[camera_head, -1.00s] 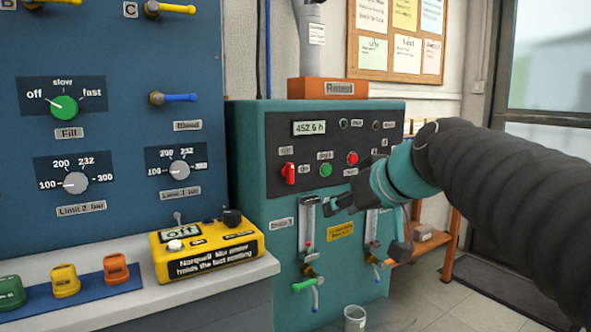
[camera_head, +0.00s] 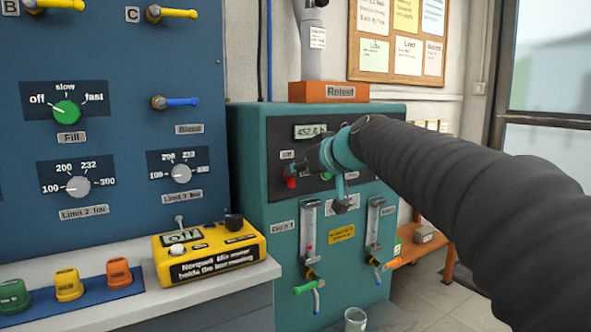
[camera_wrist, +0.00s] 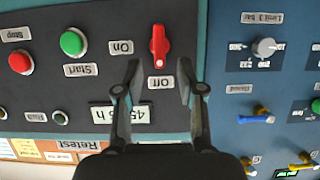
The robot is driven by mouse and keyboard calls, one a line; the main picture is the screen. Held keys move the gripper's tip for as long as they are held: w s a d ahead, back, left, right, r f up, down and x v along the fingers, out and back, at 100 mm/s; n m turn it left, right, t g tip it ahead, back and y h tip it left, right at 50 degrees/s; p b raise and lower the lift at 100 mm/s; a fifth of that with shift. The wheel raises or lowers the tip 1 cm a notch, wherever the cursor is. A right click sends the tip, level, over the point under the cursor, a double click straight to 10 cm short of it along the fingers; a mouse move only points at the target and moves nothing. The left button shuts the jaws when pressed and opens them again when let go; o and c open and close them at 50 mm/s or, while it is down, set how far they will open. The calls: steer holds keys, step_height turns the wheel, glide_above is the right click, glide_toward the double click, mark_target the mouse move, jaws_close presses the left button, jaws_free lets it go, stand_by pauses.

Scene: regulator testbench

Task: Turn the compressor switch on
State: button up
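The red compressor switch (camera_wrist: 158,46) is on the dark panel of the teal cabinet. Its handle is in line with the "Off" label (camera_wrist: 161,82); the "On" label (camera_wrist: 121,47) is off to one side. The wrist view is upside down. My gripper (camera_wrist: 159,68) is open and empty, its two fingers spread either side of the switch's line, with the switch just past the tips. In the head view the red switch (camera_head: 291,182) shows beside my gripper (camera_head: 303,166), which hides part of it. Contact cannot be told.
A green Start button (camera_wrist: 73,43) and a red Stop button (camera_wrist: 20,61) sit on the same panel. An hour display (camera_wrist: 121,113) is close to one finger. The blue panel (camera_head: 120,115) with knobs and valves stands left; two flow tubes (camera_head: 311,225) are below.

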steer(key=shift+x, duration=1.85)
jaws_close()
